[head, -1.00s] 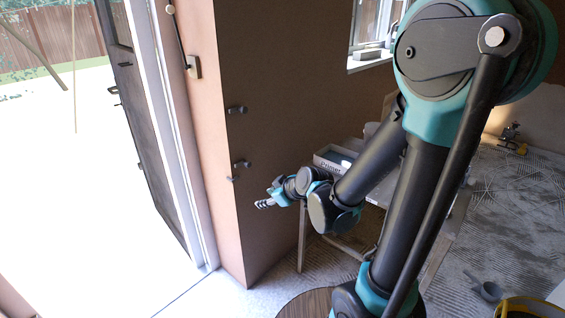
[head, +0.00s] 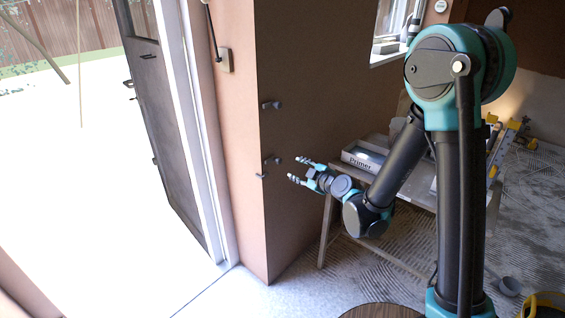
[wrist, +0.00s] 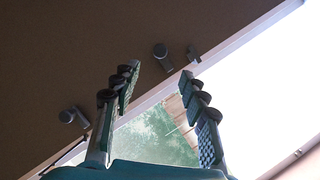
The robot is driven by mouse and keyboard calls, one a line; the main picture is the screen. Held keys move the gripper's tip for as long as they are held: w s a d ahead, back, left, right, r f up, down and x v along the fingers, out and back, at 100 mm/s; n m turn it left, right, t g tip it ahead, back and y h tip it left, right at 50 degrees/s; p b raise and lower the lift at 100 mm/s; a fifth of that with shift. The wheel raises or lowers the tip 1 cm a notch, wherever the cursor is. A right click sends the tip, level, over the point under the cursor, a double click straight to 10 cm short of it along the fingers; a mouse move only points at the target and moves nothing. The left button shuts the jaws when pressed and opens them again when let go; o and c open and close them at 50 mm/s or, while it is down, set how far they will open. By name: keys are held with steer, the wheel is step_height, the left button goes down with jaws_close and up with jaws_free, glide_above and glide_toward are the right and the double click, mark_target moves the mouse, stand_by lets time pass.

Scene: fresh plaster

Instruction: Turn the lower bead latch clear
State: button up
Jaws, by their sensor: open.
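The lower bead latch (head: 272,160) is a small dark knob with a separate small piece below it, near the edge of the brown wall panel. The upper latch (head: 271,105) sits above it. My gripper (head: 291,170) is open and empty, just right of the lower latch and slightly below it, fingers pointing at it. In the wrist view, the lower latch (wrist: 162,55) appears beyond and between the two spread fingertips (wrist: 157,74), with its small piece to the right. The upper latch shows at left (wrist: 70,116). I see no contact with either latch.
An open dark door (head: 160,120) and bright doorway lie left of the panel. A table with a box marked Primer (head: 362,159) stands right, behind my arm. A grey cup (head: 509,286) and a yellow-rimmed bucket (head: 545,303) are at lower right.

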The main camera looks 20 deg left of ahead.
mark_target(280, 161)
steer(key=x, duration=1.3)
steer(key=shift+s, duration=0.15)
jaws_close()
